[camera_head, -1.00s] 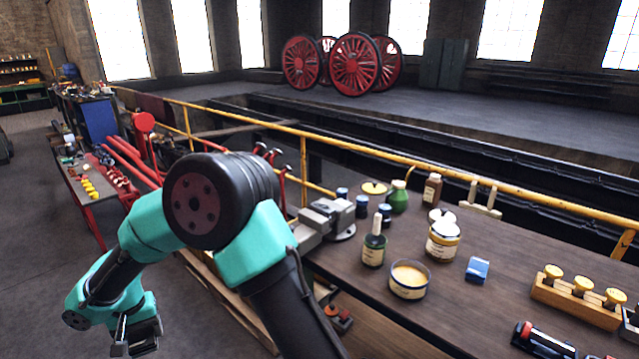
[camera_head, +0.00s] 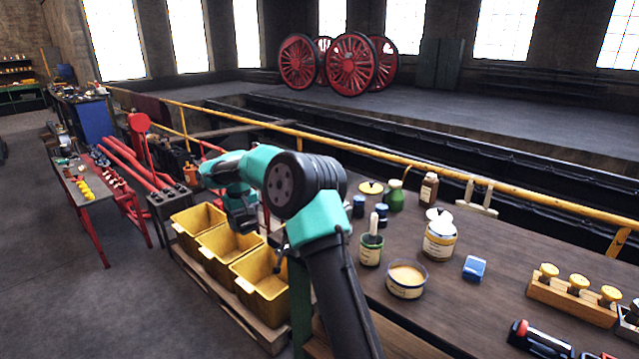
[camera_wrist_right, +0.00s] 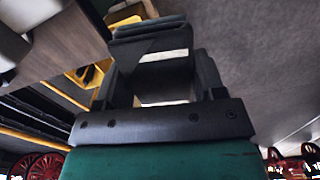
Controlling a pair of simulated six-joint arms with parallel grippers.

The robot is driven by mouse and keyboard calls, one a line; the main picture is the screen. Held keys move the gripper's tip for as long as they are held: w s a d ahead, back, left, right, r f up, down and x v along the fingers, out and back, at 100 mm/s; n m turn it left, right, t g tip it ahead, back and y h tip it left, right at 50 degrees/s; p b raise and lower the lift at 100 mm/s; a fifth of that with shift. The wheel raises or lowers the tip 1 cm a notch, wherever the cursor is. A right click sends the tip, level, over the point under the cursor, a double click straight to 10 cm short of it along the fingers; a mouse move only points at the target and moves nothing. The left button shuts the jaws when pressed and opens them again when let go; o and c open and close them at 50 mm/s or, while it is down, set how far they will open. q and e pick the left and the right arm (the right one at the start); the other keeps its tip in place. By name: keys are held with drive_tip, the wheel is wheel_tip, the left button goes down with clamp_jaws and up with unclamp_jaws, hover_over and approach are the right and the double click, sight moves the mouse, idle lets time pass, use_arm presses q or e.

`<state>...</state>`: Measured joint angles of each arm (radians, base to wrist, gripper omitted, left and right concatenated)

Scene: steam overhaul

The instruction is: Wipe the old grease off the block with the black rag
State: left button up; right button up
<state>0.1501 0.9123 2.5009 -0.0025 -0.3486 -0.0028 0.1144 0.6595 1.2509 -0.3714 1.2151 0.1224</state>
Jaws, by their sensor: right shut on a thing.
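My right gripper (camera_head: 241,216) hangs left of the bench, above the yellow bins, at the end of my teal and black arm. In the right wrist view my right gripper (camera_wrist_right: 152,75) is shut on a dark, folded-looking thing across its fingertips, which looks like the black rag (camera_wrist_right: 150,30). The rag's outline is hard to tell against the dark fingers. The block is not clearly visible; my arm covers the bench corner where a grey metal vise stood in the earlier view. I cannot see any grease. My left gripper is not in view.
The bench (camera_head: 430,320) holds an open tin (camera_head: 406,281), a green jar with a brush (camera_head: 371,247), a white-lidded jar (camera_head: 439,240), a blue box (camera_head: 474,268) and a wooden rack (camera_head: 572,300). Yellow bins (camera_head: 228,245) stand below the gripper. A yellow rail (camera_head: 400,160) runs behind.

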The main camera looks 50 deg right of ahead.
drive_tip(key=shift+n, duration=0.8)
drive_tip(key=s+d+r, duration=0.2)
drive_tip(key=s+d, duration=0.1)
drive_tip(key=d, duration=0.5)
drive_tip(key=s+d+r, duration=0.3)
drive_tip(key=d, duration=0.5)
drive_tip(key=s+d+r, duration=0.2)
drive_tip(key=s+d, duration=0.1)
drive_tip(key=d, duration=0.5)
drive_tip(key=shift+s+d+r, duration=0.2)
drive_tip(key=shift+s+d, duration=0.05)
drive_tip(key=shift+d, duration=0.15)
drive_tip(key=shift+f, duration=0.1)
drive_tip(key=shift+f, duration=2.85)
drive_tip(key=shift+f, duration=0.55)
drive_tip(key=shift+w, duration=0.15)
drive_tip(key=shift+w+a+r, duration=0.1)
drive_tip(key=shift+w, duration=0.6)
drive_tip(key=shift+s, duration=0.15)
